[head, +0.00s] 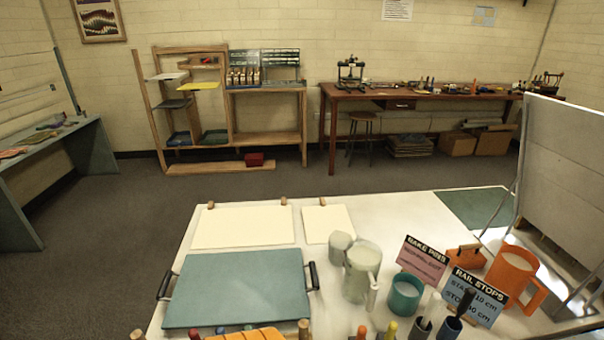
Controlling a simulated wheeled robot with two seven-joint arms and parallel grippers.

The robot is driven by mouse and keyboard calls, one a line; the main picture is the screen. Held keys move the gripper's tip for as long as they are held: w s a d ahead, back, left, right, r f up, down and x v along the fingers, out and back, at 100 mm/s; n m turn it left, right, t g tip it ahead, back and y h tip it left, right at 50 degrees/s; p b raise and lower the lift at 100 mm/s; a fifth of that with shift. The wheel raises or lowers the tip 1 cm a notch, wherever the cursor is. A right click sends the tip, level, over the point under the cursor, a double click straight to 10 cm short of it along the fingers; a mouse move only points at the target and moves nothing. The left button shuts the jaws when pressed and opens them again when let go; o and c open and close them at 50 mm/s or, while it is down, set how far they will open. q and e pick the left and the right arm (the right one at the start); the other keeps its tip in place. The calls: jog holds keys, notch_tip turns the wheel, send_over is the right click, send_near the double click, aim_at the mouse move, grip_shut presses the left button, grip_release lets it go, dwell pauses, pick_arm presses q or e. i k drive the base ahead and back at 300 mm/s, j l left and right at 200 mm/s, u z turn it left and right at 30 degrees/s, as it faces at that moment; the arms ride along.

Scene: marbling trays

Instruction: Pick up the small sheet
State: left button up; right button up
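The small sheet (328,222) is a cream, nearly square sheet. It lies flat near the far edge of the white table (384,213), with a wooden peg (321,201) at its far edge. A larger cream sheet (243,227) lies to its left, with a narrow gap between them. A grey-white rounded object (341,244) stands close to the small sheet's near right corner. Neither of my grippers shows in the head view.
A teal tray (237,288) with black side handles lies in front of the sheets. A pale jug (362,272), a teal cup (405,293), sign cards (422,262) and an orange jug (512,272) crowd the right side. A grey panel (562,165) stands at far right.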

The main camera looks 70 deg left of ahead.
aim_at(320, 221)
jog(key=u, duration=2)
jog(key=z, duration=3.65)
jog(key=u, duration=3.65)
jog(key=j+u, duration=0.25)
